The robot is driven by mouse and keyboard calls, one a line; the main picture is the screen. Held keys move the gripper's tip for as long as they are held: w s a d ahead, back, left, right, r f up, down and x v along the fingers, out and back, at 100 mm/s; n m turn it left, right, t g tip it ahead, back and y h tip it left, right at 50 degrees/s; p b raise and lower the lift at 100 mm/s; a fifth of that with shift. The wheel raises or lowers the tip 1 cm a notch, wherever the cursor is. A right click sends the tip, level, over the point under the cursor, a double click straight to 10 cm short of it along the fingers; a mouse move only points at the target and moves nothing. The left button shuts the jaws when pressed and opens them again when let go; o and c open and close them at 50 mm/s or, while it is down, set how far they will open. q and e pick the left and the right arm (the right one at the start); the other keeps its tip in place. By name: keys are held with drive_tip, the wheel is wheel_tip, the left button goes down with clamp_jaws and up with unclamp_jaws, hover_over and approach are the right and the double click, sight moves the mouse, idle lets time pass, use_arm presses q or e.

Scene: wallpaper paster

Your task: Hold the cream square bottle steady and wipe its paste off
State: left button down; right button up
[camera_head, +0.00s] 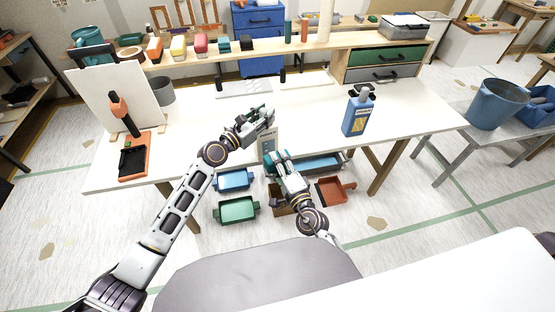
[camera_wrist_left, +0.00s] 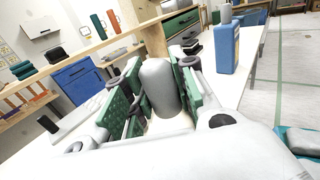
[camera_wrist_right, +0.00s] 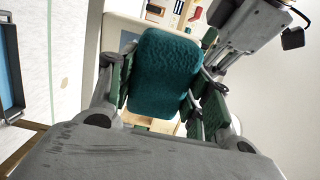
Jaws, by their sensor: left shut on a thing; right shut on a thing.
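The cream square bottle (camera_head: 267,144) stands upright near the table's front edge, with a label on its front. My left gripper (camera_head: 262,116) is at its top. In the left wrist view, my left gripper's green pads are shut on a grey rounded piece (camera_wrist_left: 160,85), which looks like the bottle's top. My right gripper (camera_head: 279,166) is lower, in front of the bottle. It is shut on a teal fuzzy pad (camera_wrist_right: 165,75), which fills the middle of the right wrist view. I cannot tell whether the pad touches the bottle. Paste on the bottle cannot be made out.
A blue bottle (camera_head: 358,114) stands to the right on the white table (camera_head: 410,110). An orange stand (camera_head: 134,155) and a white board (camera_head: 112,95) are at the left. Blue (camera_head: 235,180) and green (camera_head: 237,210) trays sit below the table. The tabletop's middle is mostly clear.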

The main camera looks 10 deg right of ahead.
use_arm(q)
drive_tip(key=shift+f, duration=0.15)
use_arm(e)
drive_tip(key=o, duration=0.4)
drive_tip(key=shift+w+r, duration=0.1)
drive_tip(key=shift+r, duration=0.1)
drive_tip(key=c, duration=0.4)
use_arm(q)
drive_tip(key=c, duration=1.1)
unclamp_jaws()
drive_tip(key=shift+s+a, duration=0.1)
drive_tip(key=shift+a, duration=0.05)
drive_tip(key=shift+v, duration=5.85)
